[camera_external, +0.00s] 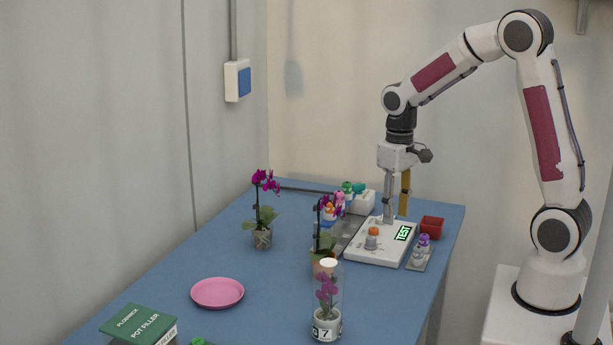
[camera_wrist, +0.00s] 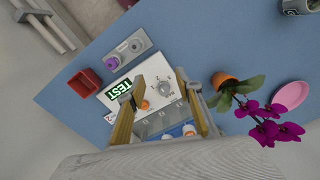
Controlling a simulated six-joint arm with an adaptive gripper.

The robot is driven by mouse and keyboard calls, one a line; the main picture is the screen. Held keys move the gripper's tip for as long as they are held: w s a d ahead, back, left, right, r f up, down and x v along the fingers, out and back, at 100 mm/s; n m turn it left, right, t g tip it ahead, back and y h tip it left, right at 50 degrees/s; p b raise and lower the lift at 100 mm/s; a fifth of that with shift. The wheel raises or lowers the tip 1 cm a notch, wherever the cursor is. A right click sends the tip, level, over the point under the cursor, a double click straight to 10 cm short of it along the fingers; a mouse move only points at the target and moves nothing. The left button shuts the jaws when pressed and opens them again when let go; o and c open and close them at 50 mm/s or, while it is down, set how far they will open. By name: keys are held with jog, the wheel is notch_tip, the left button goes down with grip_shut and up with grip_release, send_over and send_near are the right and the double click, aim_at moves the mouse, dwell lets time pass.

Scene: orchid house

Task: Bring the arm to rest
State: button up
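My gripper (camera_external: 396,217) hangs pointing down over the white instrument (camera_external: 355,252) at the far end of the blue table. Its two fingers are apart with nothing between them. The wrist view also shows the open gripper (camera_wrist: 160,82), with yellowish finger pads on either side of the instrument. The instrument has a green display (camera_external: 404,233) reading TEST and a round dial (camera_wrist: 164,88). An orange-capped vial (camera_external: 372,238) stands on the instrument; its orange top (camera_wrist: 146,104) shows between the fingers. The exact gap between fingertips and instrument is hard to tell.
A red box (camera_external: 432,227) and a small rack with a purple-capped vial (camera_external: 424,241) stand beside the instrument. A potted orchid (camera_external: 325,245), a rack of several capped bottles, a glass-covered orchid (camera_external: 327,300) and a pink saucer (camera_external: 217,293) stand on the table. Space above is clear.

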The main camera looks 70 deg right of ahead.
jog(key=s+a+r+n+t, duration=0.2)
jog(key=s+a+r+t, duration=0.1)
jog(key=s+a+r, duration=0.3)
jog(key=s+a+r+n+t, duration=0.2)
jog(key=s+a+r, duration=0.4)
jog(key=s, duration=0.4)
jog(key=shift+s+r+t, duration=0.35)
jog(key=shift+r+t, duration=0.05)
jog(key=shift+r, duration=0.35)
